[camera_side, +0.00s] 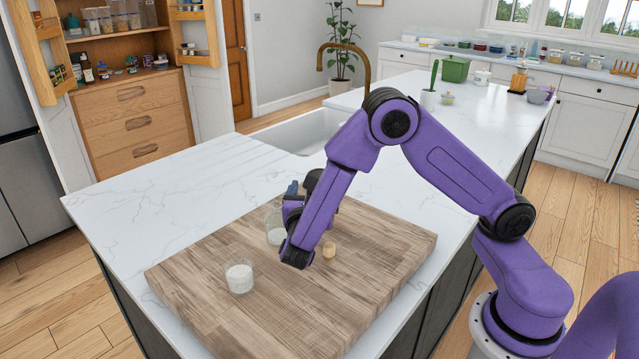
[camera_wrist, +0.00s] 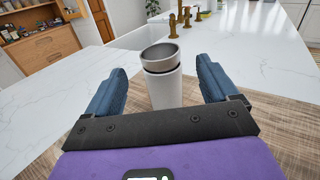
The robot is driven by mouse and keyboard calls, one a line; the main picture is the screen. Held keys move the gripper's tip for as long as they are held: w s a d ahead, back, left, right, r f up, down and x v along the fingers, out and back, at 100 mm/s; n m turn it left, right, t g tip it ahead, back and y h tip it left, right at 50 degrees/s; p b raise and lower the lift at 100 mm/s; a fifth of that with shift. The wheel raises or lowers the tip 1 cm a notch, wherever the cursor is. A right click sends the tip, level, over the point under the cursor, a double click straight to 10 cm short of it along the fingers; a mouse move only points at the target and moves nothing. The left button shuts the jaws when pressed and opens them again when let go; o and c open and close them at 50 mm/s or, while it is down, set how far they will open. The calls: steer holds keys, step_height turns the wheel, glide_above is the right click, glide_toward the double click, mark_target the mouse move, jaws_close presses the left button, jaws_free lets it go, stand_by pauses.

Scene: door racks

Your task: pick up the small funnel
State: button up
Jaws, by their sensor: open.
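In the wrist view, a metal piece with a wide round grey rim (camera_wrist: 160,54), which looks like the small funnel, sits in the top of a white upright cylinder (camera_wrist: 163,92). My gripper (camera_wrist: 162,68) is open, with one blue finger on each side of the funnel and cylinder and visible gaps between. The fingers appear apart from both. In the side view my gripper (camera_side: 299,188) is over the far part of the wooden board, partly behind my arm.
The wooden board (camera_side: 210,302) lies on the white counter (camera_side: 140,205). A glass with white contents (camera_side: 239,277) stands at its front left. Another glass (camera_side: 274,232) is partly behind my arm, and a small tan piece (camera_side: 329,250) lies nearby. The sink (camera_side: 303,131) is behind.

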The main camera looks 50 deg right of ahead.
steer(key=shift+x, duration=3.25)
steer(key=c, duration=1.1)
